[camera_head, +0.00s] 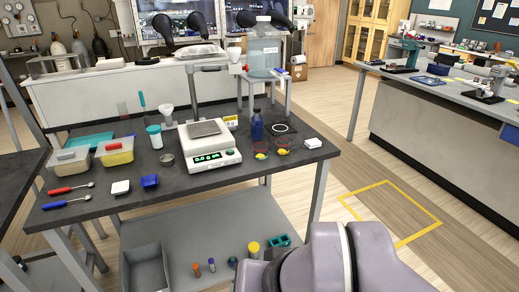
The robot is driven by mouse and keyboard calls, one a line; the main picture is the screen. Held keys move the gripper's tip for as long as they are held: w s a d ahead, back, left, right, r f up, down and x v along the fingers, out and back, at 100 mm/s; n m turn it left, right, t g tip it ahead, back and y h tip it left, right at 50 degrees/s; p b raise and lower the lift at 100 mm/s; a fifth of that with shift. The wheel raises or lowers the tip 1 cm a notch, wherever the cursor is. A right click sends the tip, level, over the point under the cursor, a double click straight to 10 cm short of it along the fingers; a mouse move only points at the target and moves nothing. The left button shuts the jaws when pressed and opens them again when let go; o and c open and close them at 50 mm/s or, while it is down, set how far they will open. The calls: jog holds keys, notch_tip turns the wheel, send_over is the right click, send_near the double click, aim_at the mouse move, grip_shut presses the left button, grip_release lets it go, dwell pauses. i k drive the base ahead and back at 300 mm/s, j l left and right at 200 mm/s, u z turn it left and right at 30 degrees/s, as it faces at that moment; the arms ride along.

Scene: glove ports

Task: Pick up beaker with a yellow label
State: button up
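Two small clear vessels with reddish rims stand side by side near the right end of the dark table. The left vessel (261,151) and the right vessel (283,147) each show a yellow patch. They could be beakers, but they are too small to tell whether the yellow is a label or contents. A yellow tag (231,121) also shows just behind the scale. My grey arm links fill the bottom right of the head view. My gripper is not in view.
A white scale (209,147) stands left of the vessels, and a dark blue bottle (257,125) stands behind them. A small white block (313,143) sits to their right. Tubs (115,151) crowd the table's left. Open floor with a yellow-taped square (405,243) lies right.

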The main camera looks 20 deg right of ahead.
aim_at(282, 143)
jog(key=i+l, duration=1.4)
jog(key=l, duration=0.1)
